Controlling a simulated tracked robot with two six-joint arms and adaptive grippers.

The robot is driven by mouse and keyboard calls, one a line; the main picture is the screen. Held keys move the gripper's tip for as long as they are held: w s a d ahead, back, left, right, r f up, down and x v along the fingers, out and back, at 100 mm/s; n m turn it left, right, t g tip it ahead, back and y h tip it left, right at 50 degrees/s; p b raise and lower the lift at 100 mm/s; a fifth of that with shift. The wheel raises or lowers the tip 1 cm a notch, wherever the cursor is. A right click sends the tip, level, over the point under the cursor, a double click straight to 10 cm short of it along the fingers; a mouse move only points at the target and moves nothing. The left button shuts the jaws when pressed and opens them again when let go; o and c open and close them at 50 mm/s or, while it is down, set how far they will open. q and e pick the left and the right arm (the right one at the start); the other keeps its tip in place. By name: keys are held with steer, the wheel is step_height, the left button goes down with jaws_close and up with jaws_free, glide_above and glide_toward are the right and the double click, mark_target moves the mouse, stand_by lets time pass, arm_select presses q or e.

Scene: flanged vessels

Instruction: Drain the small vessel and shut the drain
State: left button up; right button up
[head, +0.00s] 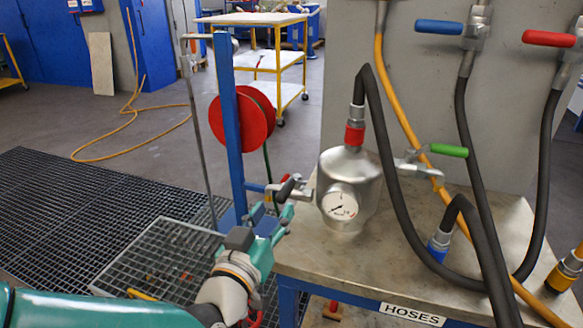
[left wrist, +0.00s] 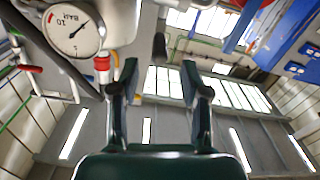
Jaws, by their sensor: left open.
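The small vessel (head: 350,172) is a silver metal pot with a round white gauge (head: 340,206), standing on the bench. The gauge also shows in the left wrist view (left wrist: 72,29). A side valve with a black handle (head: 289,187) sticks out from the vessel's left side. My left gripper (head: 273,210) is open, just below and left of this handle. In the left wrist view, the dark tip of what looks like the handle (left wrist: 159,46) shows beyond the two spread fingers. Contact cannot be told. A green-handled valve (head: 448,151) is on the vessel's right. My right gripper is out of view.
A dark hose with a red collar (head: 355,134) rises from the vessel's top. Other hoses and red (head: 550,38) and blue (head: 438,27) valve handles crowd the right. A blue post (head: 230,120) with a red reel (head: 255,120) stands left. Floor grating (head: 80,220) lies beyond.

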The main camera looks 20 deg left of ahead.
mark_target(291, 183)
arm_select(q)
steer(key=w+p, duration=0.2)
steer(key=p, duration=0.1)
steer(key=shift+w, duration=0.4)
steer(key=w, duration=0.7)
steer(key=shift+w+d, duration=0.2)
steer(key=shift+w, duration=0.1)
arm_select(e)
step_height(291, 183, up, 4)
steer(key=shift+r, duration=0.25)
arm_select(q)
jaws_close()
